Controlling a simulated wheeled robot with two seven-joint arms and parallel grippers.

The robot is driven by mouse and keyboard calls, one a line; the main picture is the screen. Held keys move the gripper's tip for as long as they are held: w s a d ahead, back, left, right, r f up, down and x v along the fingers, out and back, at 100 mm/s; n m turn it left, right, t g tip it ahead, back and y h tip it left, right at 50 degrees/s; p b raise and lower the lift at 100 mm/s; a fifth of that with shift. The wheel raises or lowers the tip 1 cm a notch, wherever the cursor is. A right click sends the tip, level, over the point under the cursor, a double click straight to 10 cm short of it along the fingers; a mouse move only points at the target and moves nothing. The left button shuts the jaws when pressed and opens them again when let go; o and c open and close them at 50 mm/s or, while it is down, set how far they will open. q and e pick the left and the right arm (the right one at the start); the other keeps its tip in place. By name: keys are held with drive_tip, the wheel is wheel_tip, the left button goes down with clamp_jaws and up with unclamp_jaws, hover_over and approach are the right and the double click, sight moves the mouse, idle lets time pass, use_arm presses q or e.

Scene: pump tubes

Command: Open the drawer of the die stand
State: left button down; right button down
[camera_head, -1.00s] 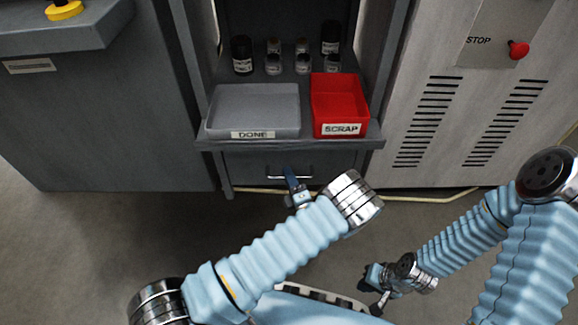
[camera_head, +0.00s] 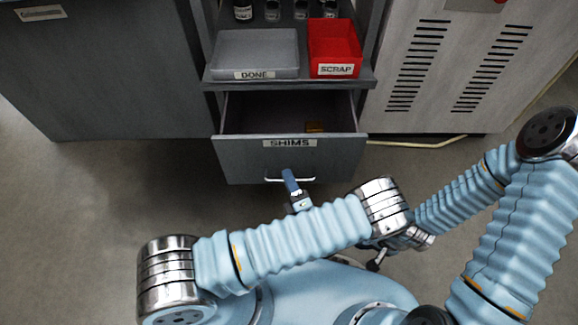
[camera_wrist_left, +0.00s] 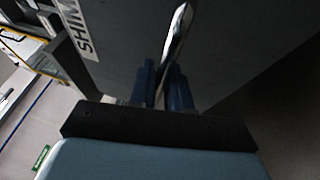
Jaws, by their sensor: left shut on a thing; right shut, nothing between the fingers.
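The drawer (camera_head: 235,160) of the die stand (camera_head: 365,85) is pulled out, and its label reads SHIMS. Its inside shows, with a small orange-brown thing (camera_head: 315,126) at the back right. My left gripper (camera_head: 290,178) is at the drawer's silver handle (camera_head: 308,180). In the left wrist view the blue fingers (camera_wrist_left: 163,85) are shut around the handle (camera_wrist_left: 180,35), close to the drawer front (camera_wrist_left: 125,45). My right gripper (camera_head: 376,262) is mostly hidden behind my left arm, low in the head view, away from the stand.
A grey DONE tray (camera_head: 255,42) and a red SCRAP bin (camera_head: 334,40) stand on the shelf above the drawer. Several bottles (camera_head: 272,10) stand behind them. Cabinets flank the stand, the right one (camera_head: 440,80) vented. Bare floor (camera_head: 120,200) lies to the left.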

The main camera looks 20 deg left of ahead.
use_arm(q)
drive_tip(key=shift+s+d, duration=0.25)
drive_tip(key=shift+s, duration=0.55)
drive_tip(key=c, duration=1.2)
unclamp_jaws()
drive_tip(key=shift+o, duration=0.2)
